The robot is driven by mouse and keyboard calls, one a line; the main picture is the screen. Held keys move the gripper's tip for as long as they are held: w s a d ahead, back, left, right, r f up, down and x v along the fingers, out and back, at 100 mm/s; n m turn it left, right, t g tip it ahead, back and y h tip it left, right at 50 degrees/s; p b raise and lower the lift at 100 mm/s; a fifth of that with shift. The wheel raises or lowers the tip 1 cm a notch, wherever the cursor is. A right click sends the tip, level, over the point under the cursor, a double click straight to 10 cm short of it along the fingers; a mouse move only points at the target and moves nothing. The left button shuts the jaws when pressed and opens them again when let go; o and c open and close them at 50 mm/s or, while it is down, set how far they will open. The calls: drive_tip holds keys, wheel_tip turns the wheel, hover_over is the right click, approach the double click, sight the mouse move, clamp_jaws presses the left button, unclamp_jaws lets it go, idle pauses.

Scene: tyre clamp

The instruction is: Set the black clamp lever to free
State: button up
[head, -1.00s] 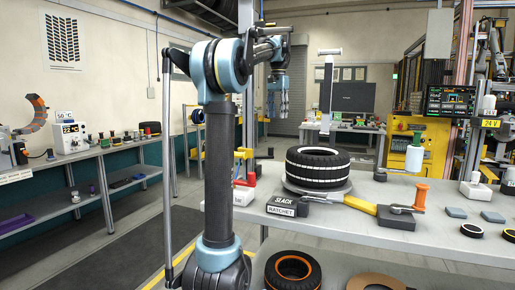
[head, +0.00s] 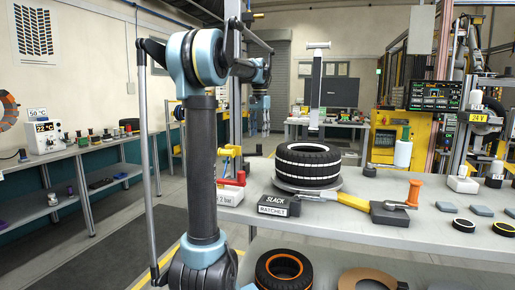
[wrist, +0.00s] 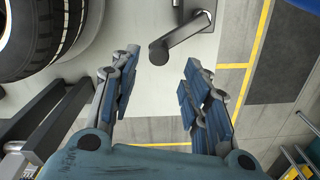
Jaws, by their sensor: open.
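In the wrist view, a black lever (wrist: 183,35) sits on the pale bench top near its edge. Its round hub is at the lower left and its arm slants up right. What seems to be the same lever (head: 379,169) shows small behind and right of the tyre in the head view. The black tyre with white stripes (head: 308,164) lies flat on a round plate; it also shows in the wrist view (wrist: 28,35). My gripper (wrist: 160,72) is open and empty, pointing down, apart from the lever. In the head view my gripper (head: 264,118) is beyond the tyre, to its left.
A tall grey post (head: 315,95) stands behind the tyre. A bottle (head: 403,152) stands beside the lever. Floor shows beyond the bench edge.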

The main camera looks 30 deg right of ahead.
sight(259, 144)
wheel_tip(259, 144, down, 7)
drive_tip(key=shift+r, duration=0.1)
idle(0.3)
drive_tip(key=shift+s, duration=0.1)
clamp_jaws()
